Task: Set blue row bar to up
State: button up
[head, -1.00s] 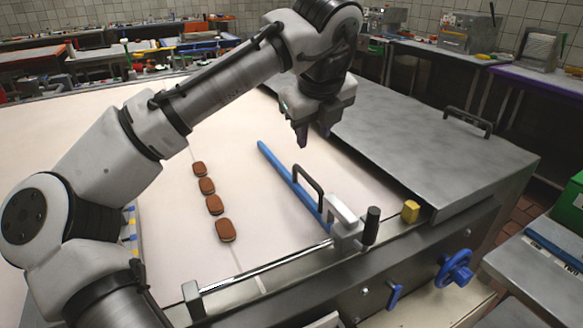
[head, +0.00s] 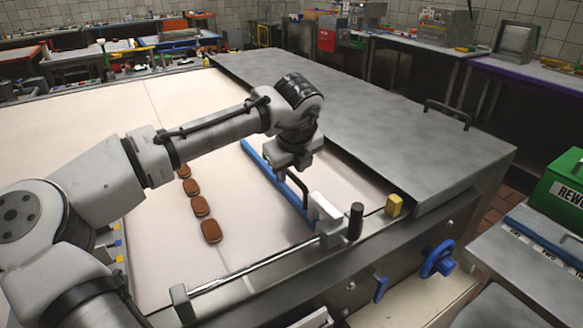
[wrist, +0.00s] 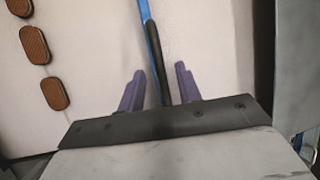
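The blue row bar (head: 255,158) lies along the white belt, and its near end meets a white bracket (head: 326,215) on a metal rail. A black handle (head: 293,186) arches over the bar. My gripper (head: 289,167) is low over the bar at the handle's far end. In the wrist view, the blue bar (wrist: 144,10) and the black handle (wrist: 155,50) run between the two fingers of my gripper (wrist: 157,85). The fingers stand apart with a gap on each side of the handle. The exact height of the fingertips over the handle is hard to tell.
Several brown sandwich cookies (head: 200,206) lie in a row left of the bar. A grey metal cover (head: 400,130) with a handle is to the right. A black knob (head: 355,220), a yellow block (head: 393,205) and a blue handwheel (head: 437,260) are along the near edge.

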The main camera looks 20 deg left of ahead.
jog(key=shift+w+f, duration=0.1)
jog(key=shift+f, duration=0.05)
grip_shut()
jog(key=shift+a+r, duration=0.1)
jog(key=shift+r, duration=0.1)
dwell(0.4)
